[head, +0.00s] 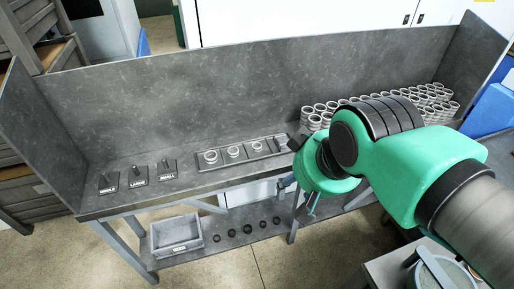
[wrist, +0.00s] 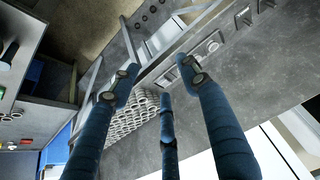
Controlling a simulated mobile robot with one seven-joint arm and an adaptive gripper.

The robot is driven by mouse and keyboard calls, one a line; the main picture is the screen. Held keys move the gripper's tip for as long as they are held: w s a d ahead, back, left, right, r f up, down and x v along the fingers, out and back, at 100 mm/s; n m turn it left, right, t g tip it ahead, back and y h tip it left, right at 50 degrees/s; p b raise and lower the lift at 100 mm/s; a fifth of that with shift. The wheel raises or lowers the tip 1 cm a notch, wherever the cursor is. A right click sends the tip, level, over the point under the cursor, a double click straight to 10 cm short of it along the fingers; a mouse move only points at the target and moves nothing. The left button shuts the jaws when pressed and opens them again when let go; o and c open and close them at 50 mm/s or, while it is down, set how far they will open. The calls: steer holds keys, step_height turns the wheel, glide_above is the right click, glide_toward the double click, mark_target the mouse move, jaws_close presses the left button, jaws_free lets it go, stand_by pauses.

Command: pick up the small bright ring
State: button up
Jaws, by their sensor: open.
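Three bright rings stand in a grey holder (head: 281,153) on the bench: a left ring (head: 210,157), a middle ring (head: 233,152) and a right ring (head: 257,147). I cannot tell for sure which is the small one. My gripper (head: 289,163) is at the holder's right end, partly hidden by my wrist. In the wrist view my gripper (wrist: 160,78) has its blue fingers spread, with nothing between them. One ring (wrist: 213,47) shows there to the right of the fingers; the right finger covers part of the holder.
Many stacked pale rings (head: 318,118) fill the bench's right side, close to my arm. Labelled pegs (head: 138,182), two reading LARGE and SMALL, stand at the left. A back wall (head: 180,100) rises behind. A lower shelf holds a grey bin (head: 176,248) and several dark rings (head: 247,229).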

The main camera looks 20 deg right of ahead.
steer(key=w+d+r+m+g+p, duration=0.1)
steer(key=w+p, duration=0.2)
steer(key=w, duration=1)
steer(key=w+d+r+g+p, duration=0.1)
steer(key=w+g+p, duration=0.15)
steer(key=w, duration=1.15)
steer(key=w+d+f+m+g+p, duration=0.1)
steer(key=w+d+f+p, duration=0.1)
steer(key=w+f, duration=0.9)
steer(key=w+d+f+g+p, duration=0.1)
steer(key=w+f+p, duration=0.4)
steer(key=w+f, duration=0.6)
steer(key=shift+d+f+m, duration=0.4)
steer(key=shift+d+f, duration=0.05)
steer(key=shift+d, duration=0.1)
steer(key=shift+f+p, duration=0.45)
steer(key=shift+f, duration=3.85)
